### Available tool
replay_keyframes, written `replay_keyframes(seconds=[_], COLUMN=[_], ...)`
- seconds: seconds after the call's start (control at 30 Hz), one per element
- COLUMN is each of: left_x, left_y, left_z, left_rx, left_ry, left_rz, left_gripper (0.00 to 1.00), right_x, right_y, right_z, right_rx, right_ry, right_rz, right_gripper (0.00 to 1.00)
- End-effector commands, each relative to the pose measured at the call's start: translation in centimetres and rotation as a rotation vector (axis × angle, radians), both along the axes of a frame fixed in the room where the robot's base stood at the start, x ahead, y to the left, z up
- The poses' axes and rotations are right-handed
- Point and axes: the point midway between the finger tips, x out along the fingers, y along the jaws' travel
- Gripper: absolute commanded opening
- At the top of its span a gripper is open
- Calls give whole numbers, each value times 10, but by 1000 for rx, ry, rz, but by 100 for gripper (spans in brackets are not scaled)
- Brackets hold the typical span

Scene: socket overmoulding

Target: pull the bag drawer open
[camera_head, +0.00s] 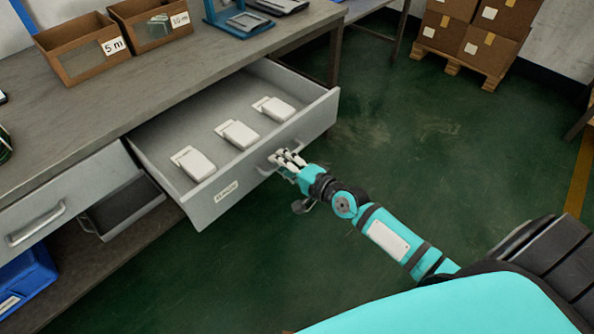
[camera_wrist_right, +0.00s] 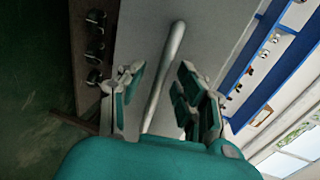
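The bag drawer (camera_head: 222,202) under the workbench stands pulled out, with a label on its grey front. Several white packs, one of them a middle pack (camera_head: 237,134), lie in a row inside it. My right gripper (camera_head: 288,160) is at the drawer's front handle (camera_head: 268,167), which it partly covers in the head view. In the right wrist view the handle bar (camera_wrist_right: 166,72) runs between the fingers of my right gripper (camera_wrist_right: 160,88). The fingers stand apart on either side of the bar, with gaps visible. My left gripper is out of view.
Another drawer with a handle (camera_head: 36,224) is left of the bag drawer. On the bench (camera_head: 90,112) stand cardboard bins (camera_head: 80,48) and a blue frame (camera_head: 238,20). A blue crate (camera_head: 25,280) sits low left. Stacked boxes (camera_head: 475,28) stand far right. Green floor in front is clear.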

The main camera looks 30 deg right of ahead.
Motion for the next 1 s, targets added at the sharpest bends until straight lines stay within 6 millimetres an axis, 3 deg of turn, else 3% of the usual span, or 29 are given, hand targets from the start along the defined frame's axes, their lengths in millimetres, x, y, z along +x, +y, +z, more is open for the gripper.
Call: replay_keyframes(seconds=[0.3,0.5,1.0], left_x=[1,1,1], left_y=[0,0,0], left_z=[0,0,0], left_rx=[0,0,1], left_ry=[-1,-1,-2], left_rz=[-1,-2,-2], left_gripper=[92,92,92], right_x=[-62,-91,-101], right_y=[-22,-33,-37], right_z=[12,18,22], right_rx=[-2,-2,1], right_ry=[5,4,1], right_rz=[2,1,0], right_gripper=[34,34,34])
